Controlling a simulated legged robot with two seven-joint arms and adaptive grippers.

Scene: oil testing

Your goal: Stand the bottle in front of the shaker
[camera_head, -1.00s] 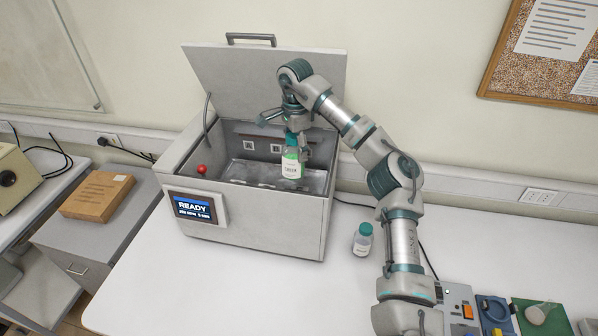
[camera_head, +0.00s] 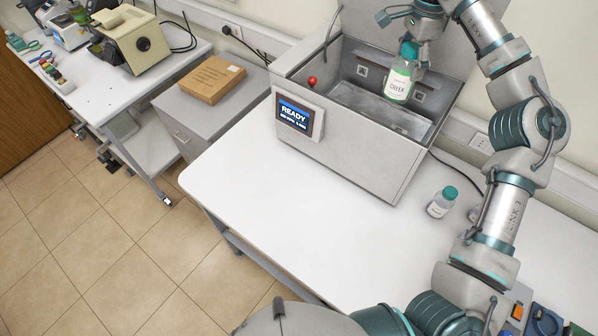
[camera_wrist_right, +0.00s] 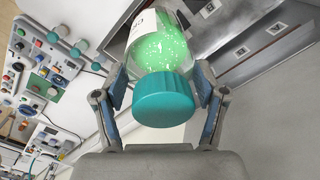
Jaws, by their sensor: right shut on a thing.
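The bottle (camera_head: 400,78), with green contents, a teal cap and a white label, is held upright above the open shaker. My right gripper (camera_head: 415,58) is shut on it. In the right wrist view the bottle (camera_wrist_right: 162,52) sits between the two fingers of the gripper (camera_wrist_right: 160,85), its teal cap towards the camera. The shaker (camera_head: 350,140) is a grey box on the white table with its lid raised and a display reading READY on its front. The white table in front of the shaker is bare. My left gripper is not in view.
A cardboard box (camera_head: 212,79) lies on a grey cabinet at the left. A side bench (camera_head: 90,75) holds instruments.

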